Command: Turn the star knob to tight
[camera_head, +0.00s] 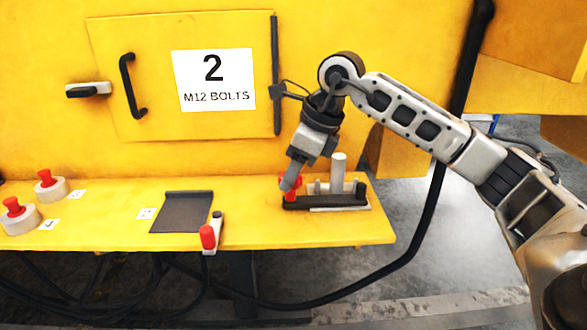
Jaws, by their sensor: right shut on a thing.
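The red star knob (291,194) sits at the left end of a dark clamp fixture (325,201) on the right part of the yellow shelf. My right gripper (290,182) points down at the knob and is shut on it, covering part of its top. A grey upright cylinder (338,172) stands on the fixture, just right of the gripper. The knob's marks for tight or loose cannot be made out. My left gripper is not in view.
On the yellow shelf (255,225) are a dark flat plate (182,212), a red-tipped lever (208,237) at the front edge, and two red knobs on white bases (20,219) (52,190) at left. A yellow panel door (150,55) labelled "2 M12 BOLTS" stands behind. Black cables hang below.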

